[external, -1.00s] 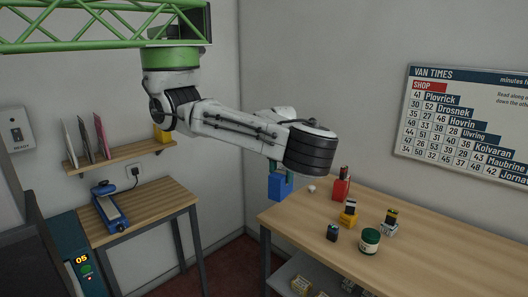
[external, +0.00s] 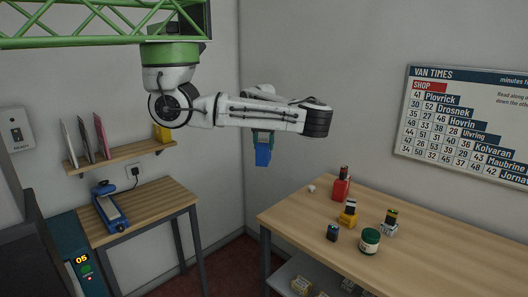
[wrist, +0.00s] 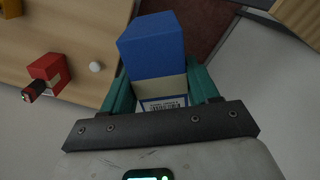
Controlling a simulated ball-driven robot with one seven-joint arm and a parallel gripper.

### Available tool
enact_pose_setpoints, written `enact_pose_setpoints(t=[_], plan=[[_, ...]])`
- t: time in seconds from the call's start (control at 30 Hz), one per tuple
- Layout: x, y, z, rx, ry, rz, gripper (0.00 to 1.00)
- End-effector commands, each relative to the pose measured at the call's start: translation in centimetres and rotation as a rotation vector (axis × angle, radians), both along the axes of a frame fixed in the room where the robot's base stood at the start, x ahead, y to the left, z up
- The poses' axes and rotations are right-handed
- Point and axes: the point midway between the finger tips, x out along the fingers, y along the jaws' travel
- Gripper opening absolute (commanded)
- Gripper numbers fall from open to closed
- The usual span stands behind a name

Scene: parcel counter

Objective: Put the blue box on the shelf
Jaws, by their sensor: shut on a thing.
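The blue box (external: 263,155) hangs in the air in my gripper (external: 263,136), in front of the wall and to the left of the long table. In the wrist view the blue box (wrist: 152,48) sits between the two green fingers of my gripper (wrist: 160,90), with a pale band and a printed label near the palm. My gripper is shut on it. The wall shelf (external: 120,153) is at the left, with several thin upright items and a yellow object on it. The box is to the right of the shelf, apart from it.
The long table (external: 450,245) holds a red box (external: 341,189), a small white ball (external: 311,188), a green-and-white jar (external: 369,240) and several small boxes. A small table (external: 160,208) with a blue device (external: 109,207) stands under the shelf. A timetable board (external: 465,122) hangs at right.

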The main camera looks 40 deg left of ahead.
Motion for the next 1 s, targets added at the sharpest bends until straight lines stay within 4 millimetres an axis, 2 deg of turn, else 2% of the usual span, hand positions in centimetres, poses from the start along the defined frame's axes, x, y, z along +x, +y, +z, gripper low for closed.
enact_pose_setpoints(t=[0.03,0.27,0.47,0.6,0.77,1.0], plan=[[0.2,2.2,0.5,0.002,-0.001,0.038,0.20],[-0.1,11.1,2.7,0.001,-0.001,0.182,0.20],[-2.3,18.9,4.6,0.001,-0.001,0.308,0.20],[-4.8,24.2,5.9,0.000,-0.001,0.397,0.20],[-8.7,29.8,7.4,0.001,-0.001,0.500,0.20],[-16.3,37.2,9.6,0.000,-0.002,0.655,0.20]])
